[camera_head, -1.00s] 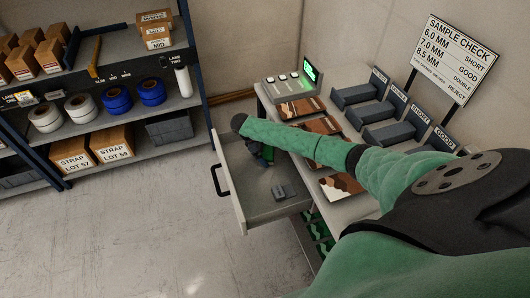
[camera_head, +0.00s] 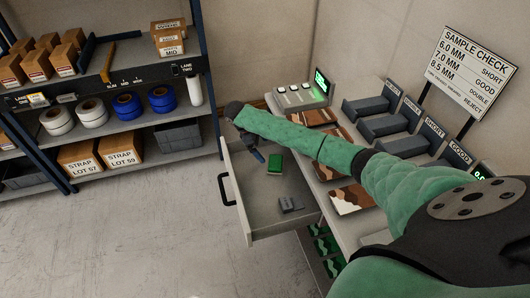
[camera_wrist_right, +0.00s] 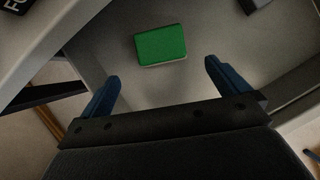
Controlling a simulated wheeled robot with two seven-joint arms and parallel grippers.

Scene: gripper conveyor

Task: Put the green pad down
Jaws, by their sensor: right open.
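The green pad (camera_head: 275,163) lies flat in the open drawer (camera_head: 246,224), near its back end. It also shows in the right wrist view (camera_wrist_right: 161,44), resting on the drawer floor, apart from both fingers. My right gripper (camera_head: 257,152) is just left of the pad in the head view. In the right wrist view its two blue fingers (camera_wrist_right: 160,82) are spread wide with nothing between them. My left gripper is not in view.
A small grey block (camera_head: 291,204) lies near the front of the drawer. The drawer's dark handle (camera_head: 226,190) faces left. A worktable with brown sample boards (camera_head: 349,197) and grey bins (camera_head: 382,125) stands to the right. Open floor lies left of the drawer.

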